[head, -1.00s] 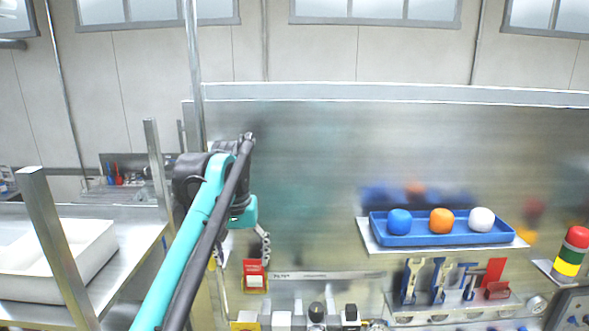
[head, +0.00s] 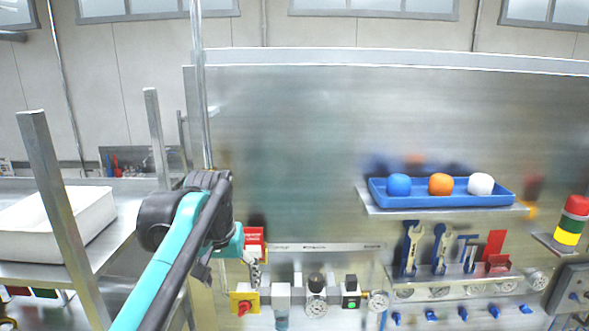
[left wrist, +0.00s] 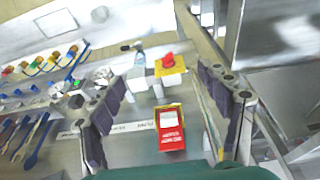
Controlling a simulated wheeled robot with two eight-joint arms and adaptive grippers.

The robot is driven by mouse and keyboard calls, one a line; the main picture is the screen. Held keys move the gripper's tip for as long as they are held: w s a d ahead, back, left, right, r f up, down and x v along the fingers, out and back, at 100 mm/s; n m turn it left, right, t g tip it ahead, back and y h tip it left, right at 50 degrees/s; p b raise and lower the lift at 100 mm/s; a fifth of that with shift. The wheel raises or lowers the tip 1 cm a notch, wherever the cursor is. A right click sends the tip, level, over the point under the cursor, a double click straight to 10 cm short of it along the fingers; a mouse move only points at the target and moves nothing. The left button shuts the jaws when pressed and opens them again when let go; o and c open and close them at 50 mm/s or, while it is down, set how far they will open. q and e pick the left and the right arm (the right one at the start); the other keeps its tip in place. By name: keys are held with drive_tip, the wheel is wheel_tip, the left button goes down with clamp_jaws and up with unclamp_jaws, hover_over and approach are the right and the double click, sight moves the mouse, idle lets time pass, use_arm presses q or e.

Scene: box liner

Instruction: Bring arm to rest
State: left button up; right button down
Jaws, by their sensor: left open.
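My left arm (head: 165,270) comes in from the lower left in the head view and ends in front of the left edge of the metal panel. My left gripper shows in the left wrist view (left wrist: 155,95), with its two dark-padded fingers spread wide and nothing between them held. A red box with a white top (left wrist: 171,128) is seen through the gap between the fingers, on the panel behind. In the head view the fingers are mostly hidden behind the wrist. My right gripper is not in view.
The metal panel (head: 300,150) carries a blue tray (head: 440,200) with three balls, hanging tools (head: 440,248), a red knob on yellow (head: 244,302) and valves. A shelf with a white bin (head: 60,222) stands at left. A stack light (head: 571,222) is at right.

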use_arm(q)
drive_tip(key=s+a+f+t+b, duration=0.1)
drive_tip(key=s+f+b, duration=0.5)
drive_tip(key=f, duration=1)
drive_tip(key=s+a+f+t+b, duration=0.1)
drive_tip(key=s+f+b, duration=0.4)
drive_tip(key=f+b, duration=0.6)
drive_tip(key=s+a+f+t+b, duration=0.2)
drive_tip(key=s+f+b, duration=0.4)
drive_tip(key=f, duration=1.5)
drive_tip(key=b, duration=0.3)
drive_tip(key=shift+s+b, duration=0.35)
